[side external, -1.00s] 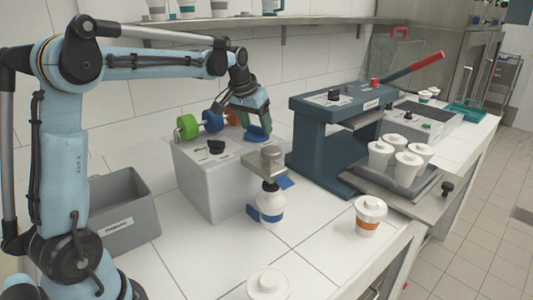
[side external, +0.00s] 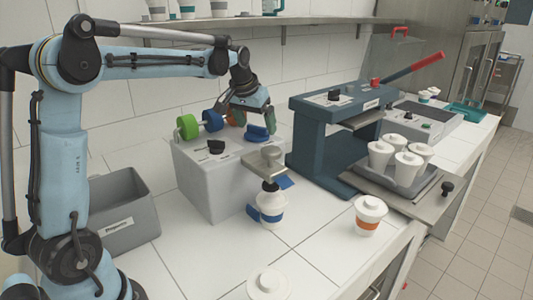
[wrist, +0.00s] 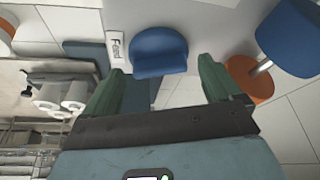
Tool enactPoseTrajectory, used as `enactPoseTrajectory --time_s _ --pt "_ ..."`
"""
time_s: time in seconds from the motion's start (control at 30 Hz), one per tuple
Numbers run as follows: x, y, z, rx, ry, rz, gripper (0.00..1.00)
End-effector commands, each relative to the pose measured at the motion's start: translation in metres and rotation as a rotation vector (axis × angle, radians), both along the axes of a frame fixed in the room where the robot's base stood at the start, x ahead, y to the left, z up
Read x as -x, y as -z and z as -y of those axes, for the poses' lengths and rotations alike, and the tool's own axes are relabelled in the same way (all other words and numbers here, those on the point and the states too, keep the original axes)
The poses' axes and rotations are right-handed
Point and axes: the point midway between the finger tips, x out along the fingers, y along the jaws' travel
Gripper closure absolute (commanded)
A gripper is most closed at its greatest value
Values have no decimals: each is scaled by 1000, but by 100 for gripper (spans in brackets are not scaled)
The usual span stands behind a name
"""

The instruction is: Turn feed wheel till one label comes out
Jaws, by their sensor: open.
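The feed wheel (side external: 257,133) is a blue knob on top of the grey machine box (side external: 215,180). My gripper (side external: 254,121) is just above the wheel. In the wrist view my gripper (wrist: 162,68) has its two green fingers apart, with the wheel between and just beyond the tips; I cannot tell if they touch it. A blue label (side external: 285,182) sticks out by the metal head, above a white cup with a blue band (side external: 271,208).
Green and blue rollers (side external: 188,126) stand left of the wheel, with an orange disc (wrist: 250,80) close to my right finger. A blue press (side external: 335,130) stands to the right and a grey bin (side external: 122,210) to the left.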

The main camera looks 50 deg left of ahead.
Motion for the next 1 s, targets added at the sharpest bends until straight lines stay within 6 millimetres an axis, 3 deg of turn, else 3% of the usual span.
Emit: enactPoseTrajectory --time_s 0.6,1.0 --pt "37 -94 13 0 0 0 8" --pt "43 -110 16 0 0 0 8"
